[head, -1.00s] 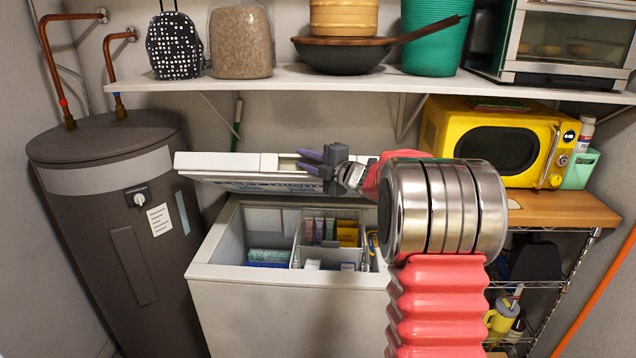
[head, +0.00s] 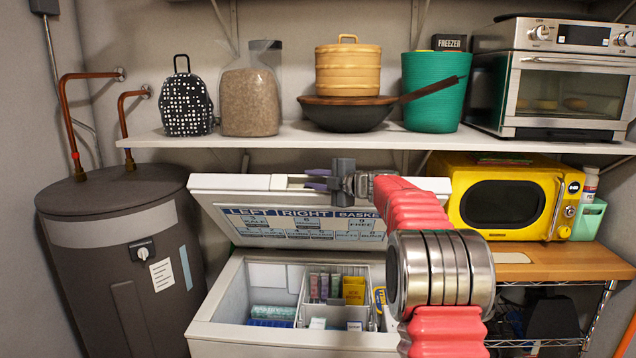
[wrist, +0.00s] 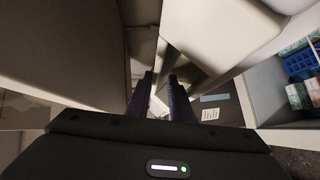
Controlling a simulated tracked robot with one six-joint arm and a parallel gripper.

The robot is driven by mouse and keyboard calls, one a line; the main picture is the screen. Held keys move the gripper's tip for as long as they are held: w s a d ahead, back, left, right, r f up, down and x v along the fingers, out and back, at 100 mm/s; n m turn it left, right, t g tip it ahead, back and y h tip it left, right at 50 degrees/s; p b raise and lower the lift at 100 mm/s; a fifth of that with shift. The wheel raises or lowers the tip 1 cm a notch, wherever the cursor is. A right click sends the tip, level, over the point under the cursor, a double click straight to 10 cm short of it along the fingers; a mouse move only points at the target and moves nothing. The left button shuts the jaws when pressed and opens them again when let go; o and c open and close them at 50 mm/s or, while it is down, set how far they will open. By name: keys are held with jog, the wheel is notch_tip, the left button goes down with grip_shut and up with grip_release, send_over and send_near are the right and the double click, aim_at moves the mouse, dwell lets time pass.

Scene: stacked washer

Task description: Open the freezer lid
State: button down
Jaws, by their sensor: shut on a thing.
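The white chest freezer (head: 225,335) stands in the middle of the head view. Its lid (head: 235,184) is raised at a slant, with its labelled underside showing above the open box. My gripper (head: 317,180) is at the lid's front edge, its purple fingers pointing left and shut on the edge. My red arm covers the right part of the lid and freezer. In the wrist view the two dark fingers (wrist: 160,98) reach past pale panels. The exact contact is hard to see there.
A shelf (head: 275,137) with a pan, baskets and a toaster oven runs above the lid. A dark water heater (head: 105,270) stands close on the left. A yellow microwave (head: 505,205) sits on a wooden counter at the right. The freezer holds a basket and several packages.

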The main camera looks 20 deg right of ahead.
jog(key=shift+w+d+r+t+h, duration=0.2)
jog(key=shift+w+r+t, duration=0.15)
jog(key=shift+r, duration=0.15)
jog(key=shift+w+d+r+t+h, duration=0.1)
jog(key=shift+w+d+r+t, duration=0.15)
jog(key=shift+w+r, duration=0.15)
jog(key=c, duration=1.9)
grip_release()
jog(key=shift+a, duration=0.1)
jog(key=shift+o, duration=0.2)
jog(key=shift+s, duration=0.1)
jog(key=shift+s+d+f+g, duration=0.15)
jog(key=shift+s+d, duration=0.1)
jog(key=shift+s, duration=0.3)
jog(key=shift+s+d+r+g, duration=0.1)
jog(key=shift+s+d+g, duration=0.1)
jog(key=shift+s, duration=0.35)
jog(key=shift+d+f, duration=0.15)
jog(key=shift+f, duration=0.15)
jog(key=v, duration=1.2)
jog(key=shift+s+a+f, duration=0.2)
jog(key=shift+a, duration=0.15)
